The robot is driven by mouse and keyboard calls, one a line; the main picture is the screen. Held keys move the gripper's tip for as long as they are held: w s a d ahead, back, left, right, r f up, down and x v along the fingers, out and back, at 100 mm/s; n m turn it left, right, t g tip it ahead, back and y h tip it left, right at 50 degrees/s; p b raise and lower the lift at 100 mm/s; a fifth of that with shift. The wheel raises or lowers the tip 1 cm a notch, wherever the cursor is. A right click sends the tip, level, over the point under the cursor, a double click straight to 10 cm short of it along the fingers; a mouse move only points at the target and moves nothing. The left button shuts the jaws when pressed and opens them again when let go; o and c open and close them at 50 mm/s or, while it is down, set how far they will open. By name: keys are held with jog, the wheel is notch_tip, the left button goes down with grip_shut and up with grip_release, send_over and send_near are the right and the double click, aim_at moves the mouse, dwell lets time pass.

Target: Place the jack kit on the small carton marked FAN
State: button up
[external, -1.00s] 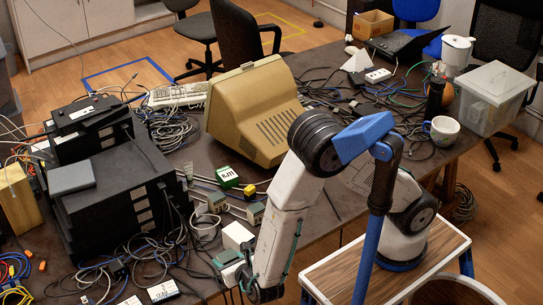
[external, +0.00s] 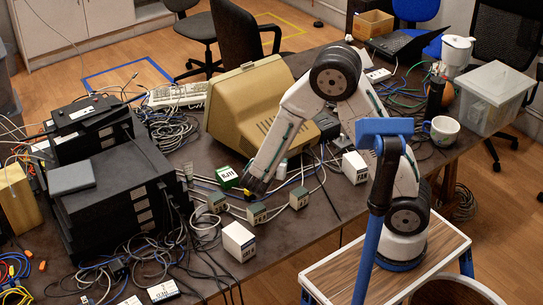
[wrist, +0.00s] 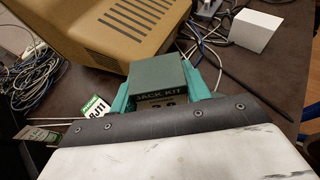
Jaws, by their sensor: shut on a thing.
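The jack kit (wrist: 158,75) is a small dark green box with "JACK KIT" on its label. In the wrist view it sits between the teal fingers of my gripper (wrist: 160,88), which is shut on it. In the external view the end of my arm with my gripper (external: 256,188) is over the table in front of the monitor; the jack kit cannot be made out there. A small white carton (external: 355,167) stands right of my gripper and shows at the upper right of the wrist view (wrist: 256,30). Another white carton (external: 238,241) stands nearer the front edge. I cannot read FAN on either.
The beige monitor (external: 258,112) is close behind my gripper. A green and white RJ11 box (external: 228,177) is just to its left. Black stacked equipment (external: 115,200) fills the left side.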

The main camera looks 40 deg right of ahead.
jog(key=d+r+m+g+h, duration=0.15)
jog(key=d+m+g, duration=0.25)
jog(key=d, duration=1.4)
jog(key=m+g+h, duration=0.2)
jog(key=m+g, duration=0.2)
send_over(356, 160)
jog(key=shift+y, duration=0.25)
jog(key=shift+s+f, duration=0.1)
jog(key=shift+f, duration=3.4)
jog(key=shift+f, duration=0.15)
jog(key=o, duration=1)
jog(key=shift+o, duration=0.2)
